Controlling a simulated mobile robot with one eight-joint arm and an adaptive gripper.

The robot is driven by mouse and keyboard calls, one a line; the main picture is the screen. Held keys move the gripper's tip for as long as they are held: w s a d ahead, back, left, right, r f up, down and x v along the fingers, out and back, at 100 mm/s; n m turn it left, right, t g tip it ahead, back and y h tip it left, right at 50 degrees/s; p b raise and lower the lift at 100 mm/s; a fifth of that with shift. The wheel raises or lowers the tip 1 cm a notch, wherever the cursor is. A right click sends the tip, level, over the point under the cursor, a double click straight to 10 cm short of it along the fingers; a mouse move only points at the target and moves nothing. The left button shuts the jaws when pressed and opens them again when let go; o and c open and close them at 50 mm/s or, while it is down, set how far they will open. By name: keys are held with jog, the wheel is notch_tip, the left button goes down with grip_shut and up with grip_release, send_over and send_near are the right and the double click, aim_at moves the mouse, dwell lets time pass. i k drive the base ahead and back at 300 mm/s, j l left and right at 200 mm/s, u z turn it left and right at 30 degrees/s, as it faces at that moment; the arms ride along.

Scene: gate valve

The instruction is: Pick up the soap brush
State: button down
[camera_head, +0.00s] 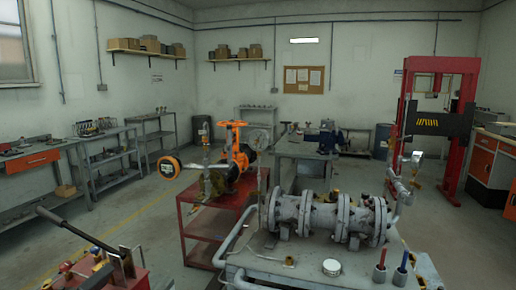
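I cannot make out a soap brush for certain at this size. On the near grey bench (300,277) stand an upright red-handled thing (380,262) and an upright blue-handled thing (402,265), side by side near the front right. A small round white-topped container (332,267) sits to their left. A small tan piece (289,261) lies farther left on the bench. Whether any of these is the brush, I cannot tell. My gripper does not show in this view.
A grey flanged valve body (325,217) with pipes fills the back of the near bench. A red cart (205,222) carries an orange-wheeled valve (232,155). A red press frame (467,130) stands at right. Red equipment with a black lever (85,235) is at lower left.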

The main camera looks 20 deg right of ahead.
aim_at(405, 254)
jog(key=z, duration=1.55)
